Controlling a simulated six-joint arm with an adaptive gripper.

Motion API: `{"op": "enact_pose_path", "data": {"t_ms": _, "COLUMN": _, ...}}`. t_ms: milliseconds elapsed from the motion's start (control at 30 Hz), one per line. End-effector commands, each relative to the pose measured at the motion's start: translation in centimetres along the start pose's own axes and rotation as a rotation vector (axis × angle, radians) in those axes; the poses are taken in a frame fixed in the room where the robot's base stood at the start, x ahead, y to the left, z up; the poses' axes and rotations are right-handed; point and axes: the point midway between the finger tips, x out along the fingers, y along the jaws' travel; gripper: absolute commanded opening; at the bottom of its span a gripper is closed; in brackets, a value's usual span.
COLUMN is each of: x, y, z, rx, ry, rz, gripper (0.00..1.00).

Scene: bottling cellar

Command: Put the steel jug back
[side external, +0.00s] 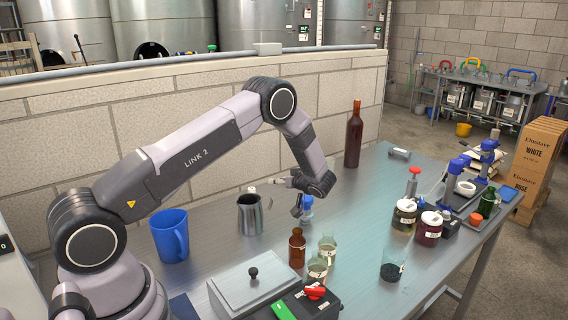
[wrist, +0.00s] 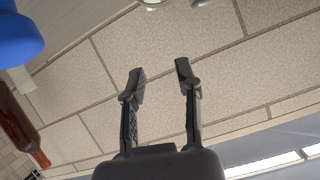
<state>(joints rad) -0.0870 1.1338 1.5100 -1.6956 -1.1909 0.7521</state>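The steel jug (side external: 250,215) stands upright on the metal bench in the side view, left of the bench's middle. My gripper (side external: 279,182) is above and to the right of it, apart from it, and reaches roughly level towards the left. In the wrist view my gripper (wrist: 161,76) has its two fingers spread with nothing between them. The stone-block wall fills most of that view. I cannot make out the steel jug for certain there.
A blue jug (side external: 170,236) stands left of the steel jug. A brown bottle (side external: 297,248), glass jars (side external: 327,249) and a lidded metal box (side external: 254,285) stand in front. A tall dark bottle (side external: 353,137) is at the back, by the wall (side external: 215,140).

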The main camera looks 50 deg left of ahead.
Motion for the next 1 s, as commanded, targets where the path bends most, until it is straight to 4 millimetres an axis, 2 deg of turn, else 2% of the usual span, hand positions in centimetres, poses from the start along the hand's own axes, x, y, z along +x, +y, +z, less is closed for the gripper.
{"op": "enact_pose_path", "data": {"t_ms": 67, "x": -1.4, "y": 1.1, "z": -2.5, "rx": -0.033, "ry": -0.007, "rz": 0.094, "gripper": 0.33}}
{"op": "enact_pose_path", "data": {"t_ms": 167, "x": -4.9, "y": 3.3, "z": -7.4, "rx": -0.085, "ry": -0.030, "rz": 0.313, "gripper": 0.33}}
{"op": "enact_pose_path", "data": {"t_ms": 200, "x": -7.0, "y": 4.0, "z": -9.6, "rx": -0.101, "ry": -0.045, "rz": 0.424, "gripper": 0.33}}
{"op": "enact_pose_path", "data": {"t_ms": 267, "x": -10.7, "y": 4.4, "z": -12.9, "rx": -0.111, "ry": -0.071, "rz": 0.596, "gripper": 0.33}}
{"op": "enact_pose_path", "data": {"t_ms": 300, "x": -13.3, "y": 4.3, "z": -14.8, "rx": -0.106, "ry": -0.090, "rz": 0.708, "gripper": 0.33}}
{"op": "enact_pose_path", "data": {"t_ms": 367, "x": -17.4, "y": 3.4, "z": -17.1, "rx": -0.085, "ry": -0.122, "rz": 0.865, "gripper": 0.33}}
{"op": "enact_pose_path", "data": {"t_ms": 433, "x": -22.0, "y": 1.2, "z": -19.1, "rx": -0.036, "ry": -0.160, "rz": 1.030, "gripper": 0.33}}
{"op": "enact_pose_path", "data": {"t_ms": 500, "x": -26.3, "y": -1.9, "z": -20.3, "rx": 0.037, "ry": -0.198, "rz": 1.172, "gripper": 0.33}}
{"op": "enact_pose_path", "data": {"t_ms": 567, "x": -29.4, "y": -5.3, "z": -20.5, "rx": 0.118, "ry": -0.231, "rz": 1.272, "gripper": 0.33}}
{"op": "enact_pose_path", "data": {"t_ms": 600, "x": -31.2, "y": -7.9, "z": -20.3, "rx": 0.180, "ry": -0.253, "rz": 1.326, "gripper": 0.33}}
{"op": "enact_pose_path", "data": {"t_ms": 667, "x": -33.2, "y": -12.1, "z": -19.5, "rx": 0.285, "ry": -0.283, "rz": 1.386, "gripper": 0.33}}
{"op": "enact_pose_path", "data": {"t_ms": 700, "x": -34.2, "y": -15.0, "z": -18.7, "rx": 0.357, "ry": -0.301, "rz": 1.412, "gripper": 0.33}}
{"op": "enact_pose_path", "data": {"t_ms": 767, "x": -35.0, "y": -19.5, "z": -17.2, "rx": 0.469, "ry": -0.328, "rz": 1.428, "gripper": 0.33}}
{"op": "enact_pose_path", "data": {"t_ms": 800, "x": -35.1, "y": -22.4, "z": -16.1, "rx": 0.541, "ry": -0.342, "rz": 1.423, "gripper": 0.33}}
{"op": "enact_pose_path", "data": {"t_ms": 900, "x": -34.2, "y": -28.8, "z": -13.3, "rx": 0.697, "ry": -0.369, "rz": 1.374, "gripper": 0.33}}
{"op": "enact_pose_path", "data": {"t_ms": 1000, "x": -32.7, "y": -33.4, "z": -11.1, "rx": 0.803, "ry": -0.386, "rz": 1.304, "gripper": 0.33}}
